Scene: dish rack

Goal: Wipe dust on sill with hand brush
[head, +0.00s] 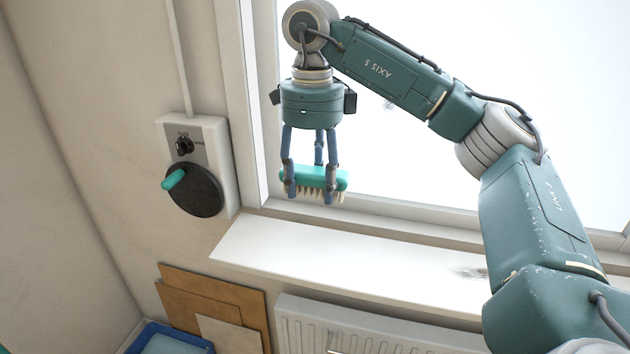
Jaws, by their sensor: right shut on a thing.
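The white sill (330,255) runs along the bottom of the window. A dark smudge of dust (470,272) lies on the sill towards the right, partly next to my right arm, which hides the sill beyond it. My right gripper (312,190) is shut on the hand brush (322,178), which has a teal back and pale bristles pointing down. The brush is in front of the window frame and looks raised above the sill, to the left of the dust. My left gripper is not in view.
A wall box with a round dark dial and teal handle (193,188) is left of the window. Brown boards (220,295) lean below the sill. A radiator (370,330) stands beneath it, and a blue bin (165,335) is at lower left.

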